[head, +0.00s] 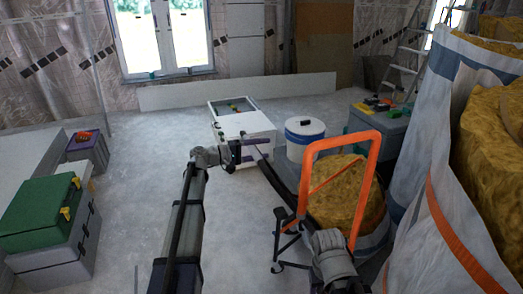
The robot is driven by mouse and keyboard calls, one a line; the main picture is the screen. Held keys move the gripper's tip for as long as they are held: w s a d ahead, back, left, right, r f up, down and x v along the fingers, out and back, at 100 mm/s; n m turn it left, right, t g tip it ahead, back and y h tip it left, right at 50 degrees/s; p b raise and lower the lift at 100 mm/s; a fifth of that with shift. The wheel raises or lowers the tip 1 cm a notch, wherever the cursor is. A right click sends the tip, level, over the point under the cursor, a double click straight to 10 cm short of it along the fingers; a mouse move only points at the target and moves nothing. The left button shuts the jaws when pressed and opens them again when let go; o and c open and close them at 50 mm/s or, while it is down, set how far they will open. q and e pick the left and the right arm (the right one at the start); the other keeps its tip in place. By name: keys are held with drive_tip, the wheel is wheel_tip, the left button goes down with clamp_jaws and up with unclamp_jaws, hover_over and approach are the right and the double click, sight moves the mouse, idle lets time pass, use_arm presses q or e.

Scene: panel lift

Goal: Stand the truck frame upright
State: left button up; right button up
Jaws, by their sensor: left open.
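The truck frame (370,180), an orange tubular loop with a slanting bar, stands up at centre right in the head view, leaning slightly. Its lower part is hidden by my right arm. Dark, thin parts (284,240) show at its lower left; I cannot tell what they belong to. My left gripper (260,150) is open, with purple fingers, in front of a white cabinet and left of the frame, apart from it. I see nothing between its fingers. My right arm comes in at the bottom right, and its gripper's jaws do not show.
The white cabinet (247,124) and a white bucket (305,145) stand beyond. Yellow insulation (335,200) and large white bags (425,140) crowd the right. A green-topped case (42,215) stands at the left. Grey floor (130,190) is clear between it and my left arm.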

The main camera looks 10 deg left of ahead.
use_arm(q)
clamp_jaws()
idle(0.5)
idle(0.9)
